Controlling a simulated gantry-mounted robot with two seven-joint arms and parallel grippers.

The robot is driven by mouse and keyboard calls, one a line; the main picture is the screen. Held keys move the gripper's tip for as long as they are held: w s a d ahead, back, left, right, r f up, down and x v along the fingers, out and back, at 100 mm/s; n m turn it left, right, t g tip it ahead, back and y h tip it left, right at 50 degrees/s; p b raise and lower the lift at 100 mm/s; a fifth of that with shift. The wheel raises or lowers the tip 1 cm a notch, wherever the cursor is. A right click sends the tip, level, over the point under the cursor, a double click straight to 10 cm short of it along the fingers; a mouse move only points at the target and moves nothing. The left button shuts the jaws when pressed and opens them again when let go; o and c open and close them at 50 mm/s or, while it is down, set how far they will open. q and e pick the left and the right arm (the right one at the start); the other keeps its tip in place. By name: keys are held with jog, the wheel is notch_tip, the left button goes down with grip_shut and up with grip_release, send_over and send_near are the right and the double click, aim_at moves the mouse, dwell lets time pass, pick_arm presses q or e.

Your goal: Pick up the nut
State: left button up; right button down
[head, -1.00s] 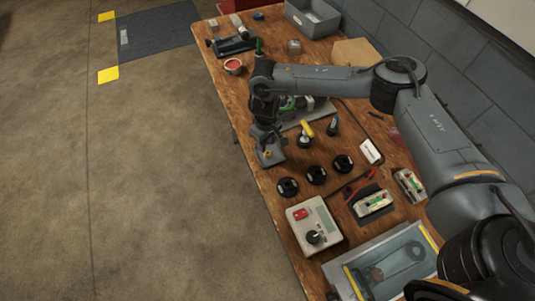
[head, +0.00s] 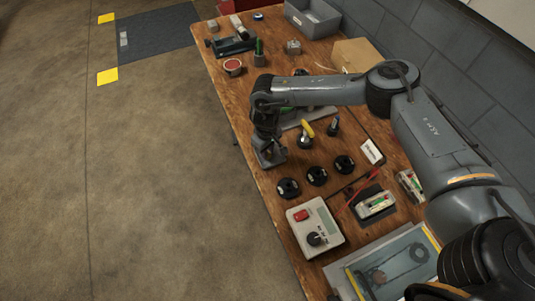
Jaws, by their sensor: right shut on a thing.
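My right gripper (head: 271,157) is low over the left edge of the wooden workbench, pointing down. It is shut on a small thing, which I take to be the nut. The nut is almost wholly hidden by the fingers, so I cannot tell how it sits between them or whether it touches the bench. My left gripper is not in view.
Several black round knobs (head: 316,176) stand close in front of the gripper. A grey control box (head: 314,228) with a red button is nearer. A yellow-handled tool (head: 307,131) stands to the right. Tools and a grey bin (head: 313,18) are at the back.

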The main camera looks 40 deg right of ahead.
jog(key=shift+r, duration=0.1)
notch_tip(320, 180, up, 4)
jog(key=shift+r+p, duration=0.25)
jog(key=shift+p, duration=0.65)
jog(key=s+d+r+p, duration=0.2)
jog(key=s+r, duration=0.4)
jog(key=s, duration=0.5)
jog(key=shift+s+d+r+p, duration=0.15)
jog(key=shift+s+d+p, duration=0.1)
jog(key=shift+p, duration=0.25)
